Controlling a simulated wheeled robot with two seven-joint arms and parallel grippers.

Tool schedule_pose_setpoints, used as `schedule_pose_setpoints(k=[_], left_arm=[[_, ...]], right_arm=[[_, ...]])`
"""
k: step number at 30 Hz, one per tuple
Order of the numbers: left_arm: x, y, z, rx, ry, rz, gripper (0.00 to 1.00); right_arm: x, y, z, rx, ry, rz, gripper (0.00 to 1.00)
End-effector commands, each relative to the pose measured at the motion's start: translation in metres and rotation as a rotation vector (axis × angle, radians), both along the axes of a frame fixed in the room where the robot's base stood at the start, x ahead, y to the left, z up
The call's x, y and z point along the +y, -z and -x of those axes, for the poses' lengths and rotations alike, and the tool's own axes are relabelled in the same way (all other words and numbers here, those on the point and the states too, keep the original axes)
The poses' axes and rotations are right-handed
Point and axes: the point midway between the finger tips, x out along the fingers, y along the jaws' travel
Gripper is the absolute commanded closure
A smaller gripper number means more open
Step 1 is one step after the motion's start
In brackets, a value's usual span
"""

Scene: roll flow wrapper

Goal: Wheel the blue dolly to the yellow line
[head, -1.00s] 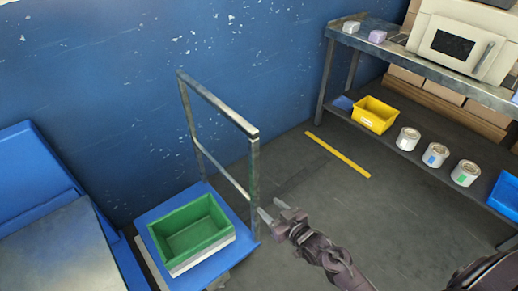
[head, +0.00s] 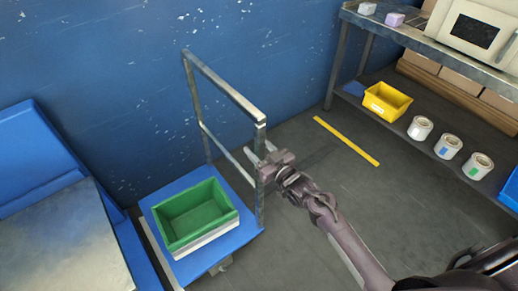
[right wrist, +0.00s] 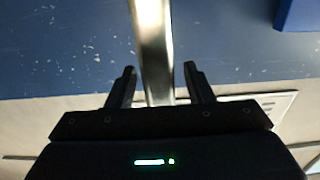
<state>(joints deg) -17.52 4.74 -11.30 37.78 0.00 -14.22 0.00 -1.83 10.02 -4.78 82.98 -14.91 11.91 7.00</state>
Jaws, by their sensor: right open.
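The blue dolly (head: 240,236) stands at the lower left, by the blue wall. It carries a green bin (head: 197,212) on a pale base. Its upright metal handle frame (head: 226,92) rises on the side facing the yellow line. The yellow line (head: 346,141) lies on the floor to the right, apart from the dolly. My right gripper (head: 263,150) is at the handle's near post. In the right wrist view, a metal bar (right wrist: 153,40) runs between the open fingers of my right gripper (right wrist: 160,82), with gaps on both sides. My left gripper is not in view.
A blue unit with a grey top (head: 60,245) is left of the dolly. Floor (head: 310,165) between dolly and line looks clear.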

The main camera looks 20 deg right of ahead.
Motion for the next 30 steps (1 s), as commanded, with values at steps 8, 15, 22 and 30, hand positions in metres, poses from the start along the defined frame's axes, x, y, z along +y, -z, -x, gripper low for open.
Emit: schedule_pose_setpoints(k=[8,15,22,30], left_arm=[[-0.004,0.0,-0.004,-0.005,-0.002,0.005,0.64],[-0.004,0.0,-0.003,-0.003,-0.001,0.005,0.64],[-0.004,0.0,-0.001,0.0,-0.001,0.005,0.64],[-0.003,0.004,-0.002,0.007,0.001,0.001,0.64]], right_arm=[[0.0,0.0,0.0,0.001,0.0,0.0,0.68],[0.0,0.0,0.0,0.001,0.0,0.0,1.0],[-0.001,0.0,0.0,0.001,0.0,0.001,1.0],[-0.025,0.001,-0.008,-0.002,0.005,0.005,1.0]])
